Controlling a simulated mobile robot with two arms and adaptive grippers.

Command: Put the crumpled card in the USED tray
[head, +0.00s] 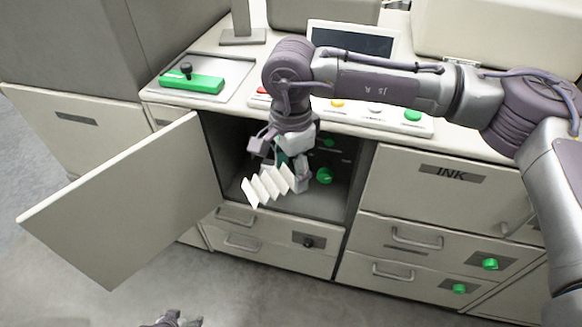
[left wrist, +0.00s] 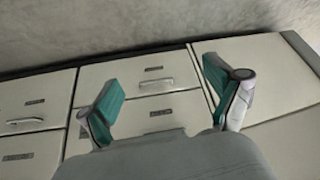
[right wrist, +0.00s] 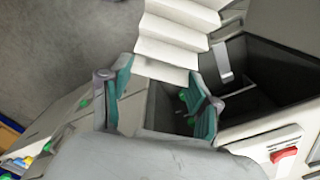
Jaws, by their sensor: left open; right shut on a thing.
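The crumpled card (head: 268,187) is white and pleated in zigzag folds. It hangs in front of an open cabinet compartment (head: 225,150). My right gripper (head: 283,165) is shut on it near one end. In the right wrist view the card (right wrist: 178,38) extends out beyond the fingertips of my right gripper (right wrist: 160,88). My left gripper (head: 177,320) shows only at the bottom edge of the head view, low over the floor. It is open and empty in the left wrist view (left wrist: 168,90). I can make out no tray marked USED.
An open cabinet door (head: 125,200) sticks out on the left. Green knobs (head: 324,175) show inside the compartment. Drawers (head: 268,246) lie below it, and a drawer marked INK (head: 440,195) is on the right. The worktop holds a green block (head: 192,82) and a dark screen (head: 352,40).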

